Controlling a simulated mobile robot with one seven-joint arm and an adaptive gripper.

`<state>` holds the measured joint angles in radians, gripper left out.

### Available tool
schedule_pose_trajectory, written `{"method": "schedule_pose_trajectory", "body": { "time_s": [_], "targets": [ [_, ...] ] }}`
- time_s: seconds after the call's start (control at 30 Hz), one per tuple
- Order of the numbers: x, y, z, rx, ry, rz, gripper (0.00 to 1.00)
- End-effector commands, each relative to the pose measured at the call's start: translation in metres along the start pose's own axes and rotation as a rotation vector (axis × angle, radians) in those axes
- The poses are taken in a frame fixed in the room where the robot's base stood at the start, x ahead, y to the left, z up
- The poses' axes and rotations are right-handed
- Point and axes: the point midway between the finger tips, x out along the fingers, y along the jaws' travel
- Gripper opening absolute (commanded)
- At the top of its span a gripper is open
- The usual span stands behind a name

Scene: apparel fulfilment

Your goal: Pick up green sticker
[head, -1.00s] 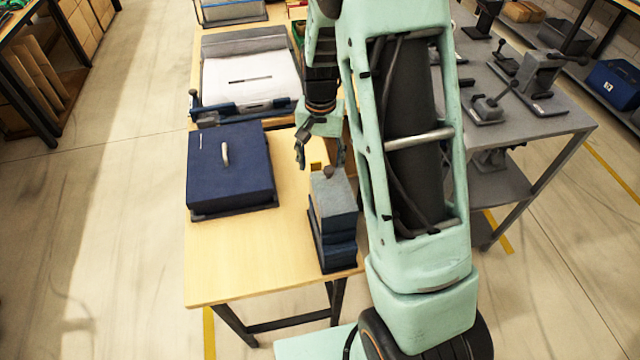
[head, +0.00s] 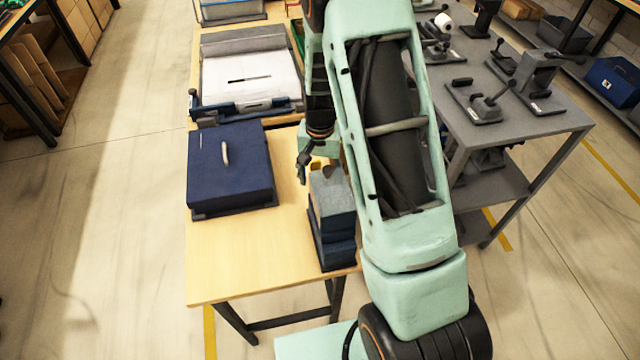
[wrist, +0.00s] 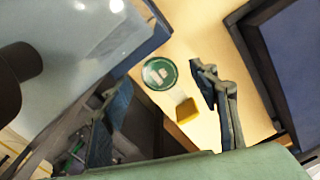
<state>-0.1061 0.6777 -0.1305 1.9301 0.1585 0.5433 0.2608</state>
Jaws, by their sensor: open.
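The green sticker (wrist: 160,73) is a round, dark green disc with pale marks, lying on the light wooden table in the wrist view. I cannot make it out in the head view. My gripper (wrist: 163,86) is open and empty, with one dark finger to the right of the sticker and the other to its lower left. In the head view one finger (head: 302,172) shows over the table, behind the grey-topped blue stack; the other is mostly hidden. A small yellow block (wrist: 187,111) lies just below the sticker in the wrist view, between the fingers.
The grey-topped blue stack (head: 333,215) stands close to my gripper at the table's right edge. A dark blue box with a handle (head: 230,168) lies to the left. A tray with a white sheet (head: 250,78) is behind. The table's front (head: 250,260) is clear.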

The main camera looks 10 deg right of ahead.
Motion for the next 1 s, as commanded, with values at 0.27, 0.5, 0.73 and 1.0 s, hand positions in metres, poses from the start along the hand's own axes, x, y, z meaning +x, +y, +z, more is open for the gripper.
{"method": "schedule_pose_trajectory", "body": {
  "time_s": [0.27,0.5,0.73,1.0],
  "targets": [
    [0.0033,0.0001,-0.0001,0.0,0.0,0.0,0.55],
    [0.0049,0.0001,0.0,0.0,0.0,0.0,0.55],
    [0.0046,0.0001,0.0,0.0,0.0,0.0,0.53],
    [0.0047,0.0001,-0.0001,0.0,0.0,0.0,0.27]
  ]
}}
